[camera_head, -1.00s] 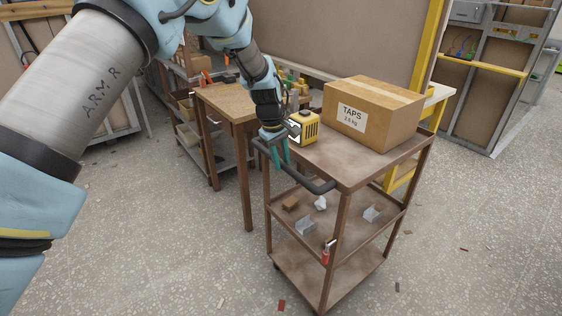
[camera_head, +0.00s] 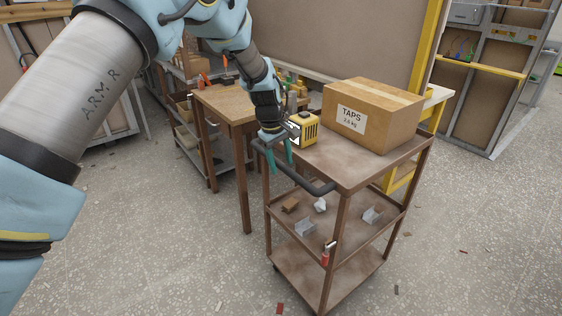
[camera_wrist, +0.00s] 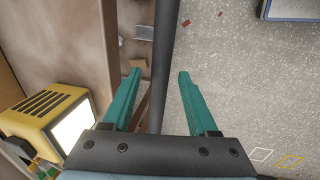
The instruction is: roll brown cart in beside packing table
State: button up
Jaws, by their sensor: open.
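The brown cart (camera_head: 345,178) has a top deck and lower shelves. Its black handle (camera_head: 310,185) runs along the near left end. My gripper (camera_head: 281,160) is at the handle's far part, fingers pointing down. In the wrist view, the open green fingers of my gripper (camera_wrist: 159,72) lie on either side of the handle bar (camera_wrist: 162,60), with gaps visible. A brown wooden table (camera_head: 222,98) stands just left of the cart, a narrow gap between them. Another table with yellow legs (camera_head: 400,178) is behind the cart. I cannot tell which is the packing table.
A TAPS carton (camera_head: 372,115) and a yellow-black device (camera_head: 303,128) sit on the cart's top. Small parts lie on the middle shelf (camera_head: 335,218). A metal rack (camera_head: 495,75) stands back right. The speckled floor (camera_head: 460,240) is mostly clear, with small scraps.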

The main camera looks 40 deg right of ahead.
jog(key=shift+r, duration=0.1)
notch_tip(320, 180, up, 10)
jog(key=a+b, duration=0.2)
jog(key=shift+w+r+b, duration=0.2)
jog(key=shift+b, duration=0.2)
jog(key=w+a, duration=0.4)
jog(key=a, duration=0.6)
jog(key=w+a+r+t, duration=0.1)
jog(key=w+a, duration=0.4)
jog(key=a, duration=0.5)
jog(key=w+a, duration=0.4)
jog(key=a, duration=0.5)
jog(key=s+a+f+y, duration=0.1)
jog(key=s+a, duration=0.3)
jog(key=a, duration=0.9)
jog(key=s+a+f+t+y, duration=0.1)
jog(key=s+a, duration=0.4)
jog(key=a, duration=0.8)
jog(key=shift+n, duration=0.3)
